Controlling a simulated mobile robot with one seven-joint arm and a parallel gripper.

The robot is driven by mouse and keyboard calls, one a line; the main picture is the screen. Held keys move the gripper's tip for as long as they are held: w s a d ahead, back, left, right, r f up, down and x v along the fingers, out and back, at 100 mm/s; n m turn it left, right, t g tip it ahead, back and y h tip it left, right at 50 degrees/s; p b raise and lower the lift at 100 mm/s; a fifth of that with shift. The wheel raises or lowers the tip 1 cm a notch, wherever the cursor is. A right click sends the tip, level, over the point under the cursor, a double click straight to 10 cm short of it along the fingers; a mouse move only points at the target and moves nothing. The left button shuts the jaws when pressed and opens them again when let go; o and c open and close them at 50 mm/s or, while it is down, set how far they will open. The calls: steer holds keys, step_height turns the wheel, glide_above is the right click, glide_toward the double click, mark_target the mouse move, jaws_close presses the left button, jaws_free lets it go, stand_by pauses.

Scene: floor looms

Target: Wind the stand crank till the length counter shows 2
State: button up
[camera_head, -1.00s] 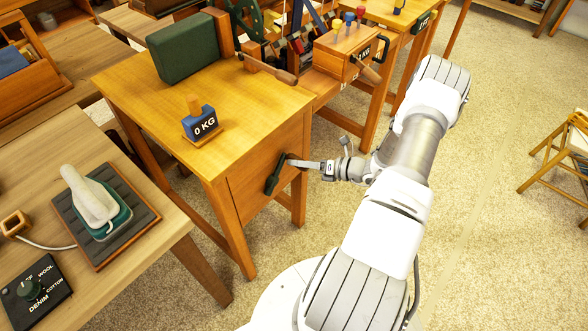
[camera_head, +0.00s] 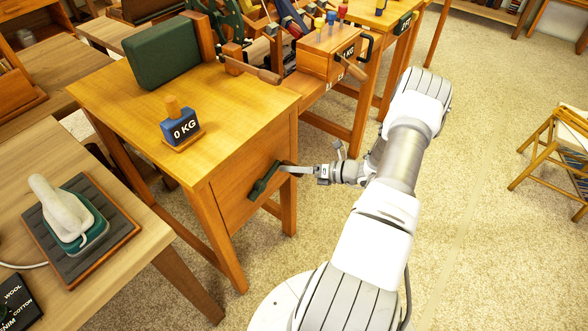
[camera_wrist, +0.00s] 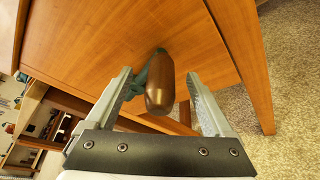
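A crank with a dark green arm (camera_head: 263,182) is on the front panel of the wooden stand (camera_head: 245,205). Its brown handle (camera_wrist: 160,82) points toward me in the wrist view. My gripper (camera_head: 290,168) is at the upper right end of the crank arm. In the wrist view my gripper (camera_wrist: 158,88) has its fingers apart, one on each side of the handle, with a gap showing on both sides. I see no readable length counter in these views.
A blue block marked 0 KG (camera_head: 182,127) and a green cushion-like block (camera_head: 162,50) are on the stand top. An iron on a pad (camera_head: 65,210) is on the left table. A box with coloured pegs (camera_head: 330,50) stands behind.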

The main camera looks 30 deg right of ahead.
steer(key=v, duration=0.7)
steer(key=shift+p, duration=0.45)
steer(key=shift+s, duration=0.1)
steer(key=p+v, duration=0.1)
steer(key=v, duration=1.6)
steer(key=shift+s, duration=0.15)
